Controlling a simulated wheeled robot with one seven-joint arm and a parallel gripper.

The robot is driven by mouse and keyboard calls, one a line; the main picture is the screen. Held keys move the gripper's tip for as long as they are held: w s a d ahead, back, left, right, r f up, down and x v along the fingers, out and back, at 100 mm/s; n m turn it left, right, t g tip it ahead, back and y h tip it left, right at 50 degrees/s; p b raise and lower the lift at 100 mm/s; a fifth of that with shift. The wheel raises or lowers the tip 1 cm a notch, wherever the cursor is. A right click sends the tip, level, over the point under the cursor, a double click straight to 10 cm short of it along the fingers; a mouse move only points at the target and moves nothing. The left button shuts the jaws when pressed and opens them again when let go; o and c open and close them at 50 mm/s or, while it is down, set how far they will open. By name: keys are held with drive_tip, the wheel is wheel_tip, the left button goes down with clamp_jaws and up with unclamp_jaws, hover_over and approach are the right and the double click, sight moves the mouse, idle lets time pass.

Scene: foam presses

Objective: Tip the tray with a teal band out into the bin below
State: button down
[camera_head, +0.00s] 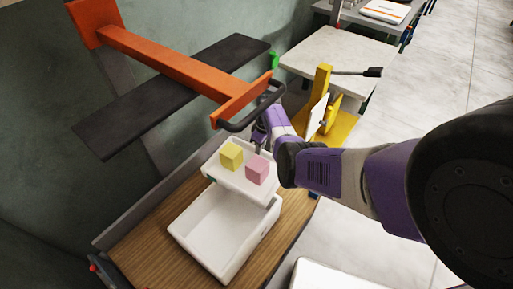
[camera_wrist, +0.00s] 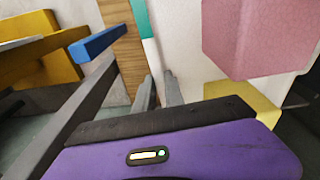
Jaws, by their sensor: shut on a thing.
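The white tray (camera_head: 232,183) holds a yellow foam block (camera_head: 231,155) and a pink foam block (camera_head: 257,170). It is above the far end of the white bin (camera_head: 213,228) and looks roughly level. In the wrist view the tray wall carries a teal band (camera_wrist: 141,18), and the pink block (camera_wrist: 258,38) and part of the yellow block (camera_wrist: 238,98) show inside. My gripper (camera_wrist: 160,82) is shut on the tray wall, one finger on each side. In the head view my gripper (camera_head: 262,140) is at the tray's far side, partly hidden by the press handle.
The orange press arm (camera_head: 170,62) with its black handle (camera_head: 252,110) and dark plate (camera_head: 175,95) hangs close above. The bin stands on a wooden bench (camera_head: 145,235). A yellow stand (camera_head: 335,130) and a pale table (camera_head: 335,55) are behind. A wall bounds the left.

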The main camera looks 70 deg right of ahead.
drive_tip(key=shift+w+a+r+g+h+p, duration=0.3)
drive_tip(key=shift+a+r+h+p, duration=1.4)
drive_tip(key=shift+r+p, duration=1.3)
drive_tip(key=shift+w+a+r+g+h+p, duration=0.25)
drive_tip(key=shift+a+r+h+p, duration=0.8)
drive_tip(key=shift+r+h+p, duration=1.55)
drive_tip(key=w+a+r+h+b, duration=0.1)
drive_tip(key=a+r+h+b, duration=0.1)
drive_tip(key=a+h+b, duration=0.2)
drive_tip(key=w+a+r+n+g+h+b, duration=0.1)
drive_tip(key=a+r+h+b, duration=0.2)
drive_tip(key=a+b, duration=0.4)
drive_tip(key=a, duration=0.2)
drive_tip(key=shift+w+a+h, duration=0.2)
drive_tip(key=shift+a+h, duration=0.15)
drive_tip(key=shift+h, duration=0.05)
